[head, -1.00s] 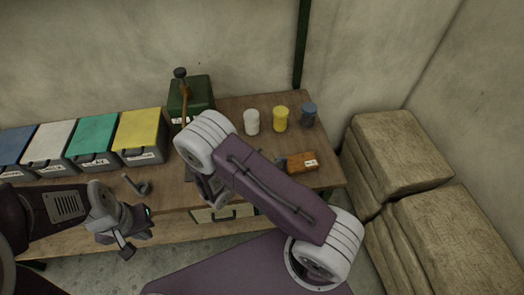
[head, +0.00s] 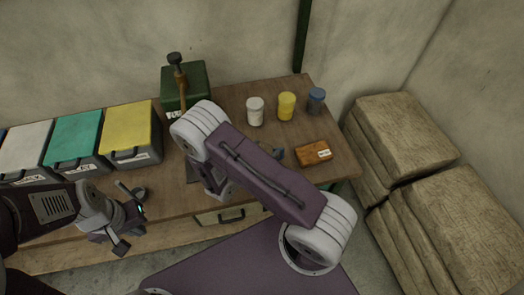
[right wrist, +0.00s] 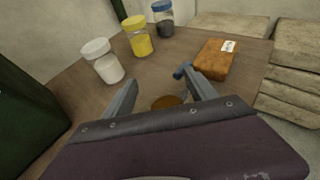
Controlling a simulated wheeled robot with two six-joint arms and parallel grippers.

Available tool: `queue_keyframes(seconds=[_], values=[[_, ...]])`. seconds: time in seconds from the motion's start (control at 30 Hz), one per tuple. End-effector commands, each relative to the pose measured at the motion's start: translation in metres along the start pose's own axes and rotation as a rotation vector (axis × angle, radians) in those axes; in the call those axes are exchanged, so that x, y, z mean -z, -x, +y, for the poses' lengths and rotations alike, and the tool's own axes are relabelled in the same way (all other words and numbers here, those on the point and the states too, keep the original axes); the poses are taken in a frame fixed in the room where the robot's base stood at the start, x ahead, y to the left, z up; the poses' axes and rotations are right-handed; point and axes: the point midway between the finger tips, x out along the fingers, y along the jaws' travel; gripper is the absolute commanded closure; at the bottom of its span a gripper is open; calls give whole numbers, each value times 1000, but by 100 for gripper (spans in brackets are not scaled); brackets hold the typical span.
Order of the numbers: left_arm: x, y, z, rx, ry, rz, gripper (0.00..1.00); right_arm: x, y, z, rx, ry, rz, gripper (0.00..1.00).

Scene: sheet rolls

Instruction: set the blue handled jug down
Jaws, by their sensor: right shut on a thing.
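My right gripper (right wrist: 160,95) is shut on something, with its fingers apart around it. A brown round surface (right wrist: 167,102) shows between the fingers in the right wrist view, mostly hidden by the gripper body. A small blue part (right wrist: 182,71) shows at the right fingertip. These look like parts of the blue handled jug, but its full shape and base are hidden, so I cannot tell whether it touches the table. In the head view my right forearm covers most of the gripper. My left gripper (head: 127,230) is open and empty at the table's front edge.
On the wooden table (head: 235,105) stand white (head: 255,111), yellow (head: 286,105) and blue-lidded (head: 316,101) jars, an orange-brown packet (head: 314,153) and a green box (head: 186,90). Lidded bins (head: 128,130) line the left. A grey ringed object (head: 137,193) lies near my left gripper.

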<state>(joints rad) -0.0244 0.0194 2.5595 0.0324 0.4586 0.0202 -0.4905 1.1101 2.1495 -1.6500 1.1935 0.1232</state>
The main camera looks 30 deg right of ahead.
Motion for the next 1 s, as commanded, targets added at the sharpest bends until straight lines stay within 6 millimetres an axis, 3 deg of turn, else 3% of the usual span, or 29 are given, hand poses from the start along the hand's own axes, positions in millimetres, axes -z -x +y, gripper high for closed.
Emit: queue_keyframes(seconds=[0.07,0.1,0.17,0.57,0.67,1.0], values=[[0,-3,0,0,0,0,100,3,-1,0,1,1,-1,100],[-1,-4,0,0,0,0,100,4,-2,0,1,1,0,31],[0,-2,0,0,0,0,100,2,-1,0,1,1,0,15],[0,3,0,0,0,0,100,-3,2,0,0,0,-1,12],[0,-1,0,0,0,0,100,0,16,2,-5,1,-1,12],[-1,-7,0,0,0,0,100,0,92,1,-6,0,0,12]])
